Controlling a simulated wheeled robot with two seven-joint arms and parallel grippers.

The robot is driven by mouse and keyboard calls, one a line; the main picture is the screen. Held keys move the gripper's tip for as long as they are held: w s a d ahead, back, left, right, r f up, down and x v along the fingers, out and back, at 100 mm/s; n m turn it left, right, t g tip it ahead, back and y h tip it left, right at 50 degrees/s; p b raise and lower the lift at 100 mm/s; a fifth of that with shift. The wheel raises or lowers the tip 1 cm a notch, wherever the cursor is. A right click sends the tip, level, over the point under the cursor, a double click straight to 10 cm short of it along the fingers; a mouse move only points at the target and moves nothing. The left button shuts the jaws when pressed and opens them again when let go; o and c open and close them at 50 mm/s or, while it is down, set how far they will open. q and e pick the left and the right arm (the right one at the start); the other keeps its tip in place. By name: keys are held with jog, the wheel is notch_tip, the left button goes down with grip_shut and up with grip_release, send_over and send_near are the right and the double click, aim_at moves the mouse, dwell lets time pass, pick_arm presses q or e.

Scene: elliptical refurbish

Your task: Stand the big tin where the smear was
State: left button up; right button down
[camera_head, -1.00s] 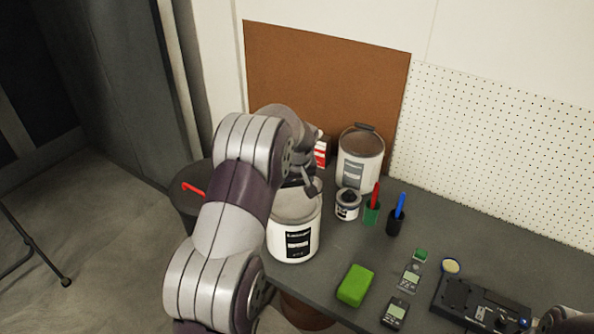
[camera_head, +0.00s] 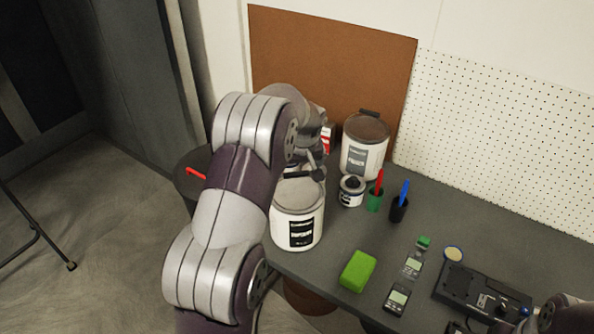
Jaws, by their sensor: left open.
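Two large white tins with grey lids and dark labels stand upright on the grey workbench (camera_head: 440,215). One big tin (camera_head: 298,228) is at the bench's left front edge; the other (camera_head: 364,158) is at the back against the brown board. My left gripper (camera_head: 318,172) is open and empty, above the back rim of the front tin; my own arm partly hides it and the tin's left side. I cannot tell whether its fingers touch the tin. I see no smear on the visible bench top. My right arm shows only at the lower right corner, its gripper not clearly visible.
A small tin (camera_head: 351,192), a green cup with a red tool (camera_head: 375,199) and a black cup with a blue tool (camera_head: 398,210) stand mid-bench. A green block (camera_head: 357,271), handheld meters (camera_head: 397,299) and a black device (camera_head: 480,290) lie in front. A red-and-white box (camera_head: 327,138) is behind my gripper.

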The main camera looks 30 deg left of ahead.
pick_arm(q)
jog(key=s+d+v, duration=0.1)
jog(key=v, duration=0.7)
jog(key=s+d+f+m+h, duration=0.1)
jog(key=s+d+f+m, duration=0.1)
jog(key=s, duration=0.5)
jog(key=s+d+f+m+g+h, duration=0.1)
jog(key=s+d+f+m, duration=0.2)
jog(key=s+d, duration=0.3)
jog(key=s+d+f+m+g, duration=0.1)
jog(key=s+d+f+m, duration=0.2)
jog(key=s, duration=0.6)
jog(key=shift+s+d+f+h+b, duration=0.4)
jog(key=shift+d+f, duration=0.2)
jog(key=shift+d, duration=0.2)
